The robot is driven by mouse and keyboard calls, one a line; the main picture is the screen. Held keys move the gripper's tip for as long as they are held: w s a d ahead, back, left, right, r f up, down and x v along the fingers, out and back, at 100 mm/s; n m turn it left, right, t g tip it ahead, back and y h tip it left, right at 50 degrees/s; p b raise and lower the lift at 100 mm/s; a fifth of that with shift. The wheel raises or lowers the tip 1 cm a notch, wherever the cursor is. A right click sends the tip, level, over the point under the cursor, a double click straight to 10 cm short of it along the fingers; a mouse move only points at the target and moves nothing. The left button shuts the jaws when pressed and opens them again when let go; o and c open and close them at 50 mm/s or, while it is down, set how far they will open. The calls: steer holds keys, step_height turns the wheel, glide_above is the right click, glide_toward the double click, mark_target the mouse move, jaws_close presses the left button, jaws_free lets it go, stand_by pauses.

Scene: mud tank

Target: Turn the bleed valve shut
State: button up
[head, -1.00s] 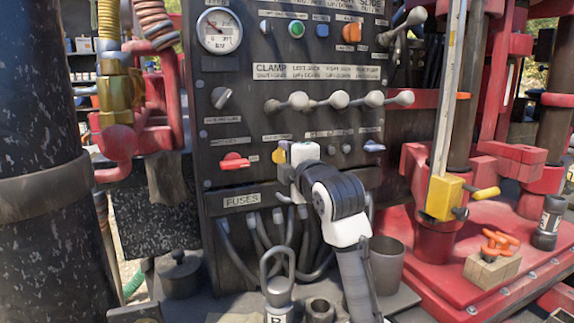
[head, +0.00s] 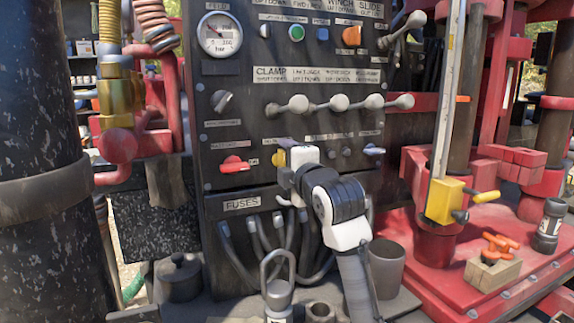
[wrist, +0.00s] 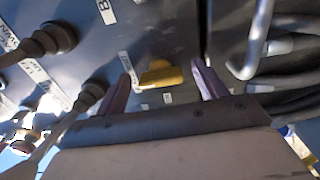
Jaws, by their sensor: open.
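A yellow knob (wrist: 161,75), which I take to be the bleed valve, sits on the dark control panel. Its label is not readable. In the wrist view it lies between the two fingers of my gripper (wrist: 162,66), with a gap on each side. The gripper is open and holds nothing. In the head view the yellow knob (head: 279,158) shows in part just left of my white wrist, low on the panel above the fuses label. My wrist hides the fingers there.
A red knob (head: 234,165) sits left of the yellow one. A row of grey ball levers (head: 339,103) juts out above. Grey hoses (head: 268,238) hang below. A grey cup (head: 386,262) and a lidded pot (head: 181,278) stand on the ledge.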

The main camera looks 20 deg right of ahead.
steer(key=s+b, duration=0.2)
steer(key=s, duration=1.1)
steer(key=shift+s+d, duration=0.25)
steer(key=shift+s, duration=0.15)
